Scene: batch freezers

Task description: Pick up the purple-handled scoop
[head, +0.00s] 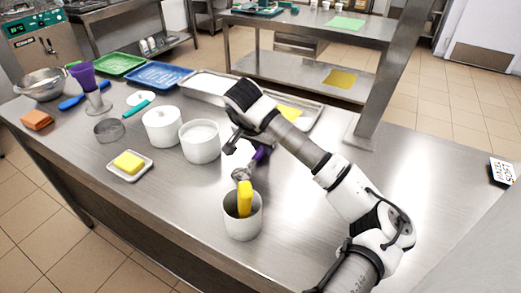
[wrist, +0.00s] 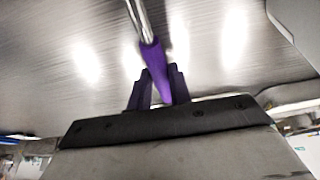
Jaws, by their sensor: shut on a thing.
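The purple-handled scoop (head: 261,154) shows in the head view behind the white container at the front of the steel table, its metal head (head: 241,174) toward the lower left. My gripper (head: 252,143) reaches over it from the right and partly hides the handle. In the wrist view the purple handle (wrist: 152,58) runs down between the two fingers of my gripper (wrist: 160,88), which is shut on it. The metal shaft (wrist: 140,18) runs out at the top. I cannot tell whether the scoop touches the table.
A white container (head: 242,222) holding a yellow-handled tool (head: 244,197) stands close in front of the scoop. White tubs (head: 199,148) stand to the left, near a dish with a yellow block (head: 128,162). A steel post (head: 385,80) rises behind my arm. The table's right side is mostly clear.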

